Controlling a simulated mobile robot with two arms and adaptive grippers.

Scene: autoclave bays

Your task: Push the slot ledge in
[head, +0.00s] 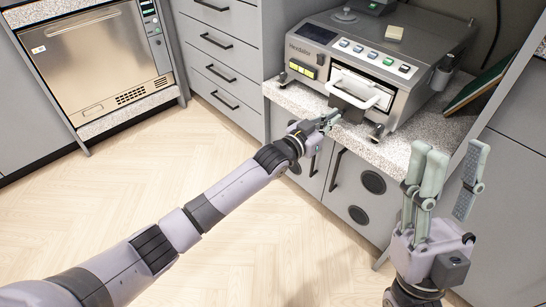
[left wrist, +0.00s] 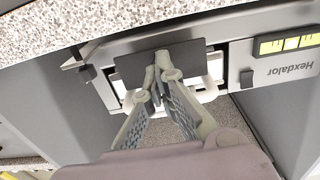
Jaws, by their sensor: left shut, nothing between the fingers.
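The slot ledge, a dark grey plate (head: 347,102), sticks out from the front of the grey Hexdalor machine (head: 375,55), below its white handle (head: 372,97). In the left wrist view, which sees the machine upside down, the ledge (left wrist: 134,68) lies behind my fingertips. My left gripper (head: 333,117) is shut and empty, with its tips at the ledge's front. I cannot tell whether they touch it. The left fingers (left wrist: 163,62) partly cover the ledge and the white handle in the wrist view. My right gripper (head: 449,165) is open and empty, raised at the right.
The machine stands on a speckled counter (head: 300,101) above grey cupboards. A dark green board (head: 482,88) leans at its right. Grey drawers (head: 222,50) and a steel autoclave (head: 95,60) are at the left. The wooden floor is clear.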

